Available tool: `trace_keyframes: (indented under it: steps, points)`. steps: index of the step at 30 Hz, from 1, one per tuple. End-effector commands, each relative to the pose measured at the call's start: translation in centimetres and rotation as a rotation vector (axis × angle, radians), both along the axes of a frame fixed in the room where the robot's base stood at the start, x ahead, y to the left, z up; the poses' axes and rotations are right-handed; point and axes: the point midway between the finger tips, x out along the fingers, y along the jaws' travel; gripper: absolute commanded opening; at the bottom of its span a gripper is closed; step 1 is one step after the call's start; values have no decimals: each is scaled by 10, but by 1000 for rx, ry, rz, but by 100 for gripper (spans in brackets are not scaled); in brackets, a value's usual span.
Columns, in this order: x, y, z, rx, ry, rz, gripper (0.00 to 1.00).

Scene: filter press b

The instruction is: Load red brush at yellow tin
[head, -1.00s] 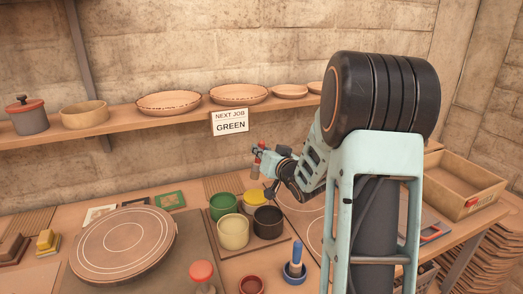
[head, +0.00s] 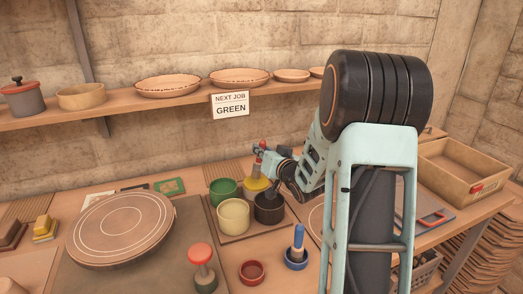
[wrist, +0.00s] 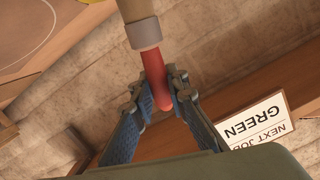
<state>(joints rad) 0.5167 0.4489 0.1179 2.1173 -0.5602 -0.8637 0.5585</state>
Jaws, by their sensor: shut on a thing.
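The red brush (head: 258,148) is in my gripper (head: 264,160), above the tins at the back of the worktable. In the wrist view, my gripper (wrist: 157,92) is shut on the brush's red handle (wrist: 155,68), with a grey collar and a pale head beyond. The yellow tin (head: 250,195) stands directly below my gripper, partly hidden by nearer tins. In the head view the brush's lower end is hidden or too small to tell whether it is inside the tin.
Green (head: 223,191), cream (head: 233,216) and black (head: 269,208) tins stand close around the yellow one. A blue brush (head: 298,240) stands upright in front, beside an empty red cup (head: 251,272). A sign (head: 230,105) reads "NEXT JOB GREEN". A round plate (head: 122,230) lies left.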

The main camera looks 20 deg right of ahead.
Motion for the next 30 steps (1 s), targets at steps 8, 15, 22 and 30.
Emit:
trace_keyframes:
  steps: [8,15,22,30]
  points:
    - [0,0,0,0,-1,0,0]
    - [0,0,-2,0,-1,0,0]
    - [0,0,-5,0,-1,0,0]
    - [0,0,-8,0,-1,0,0]
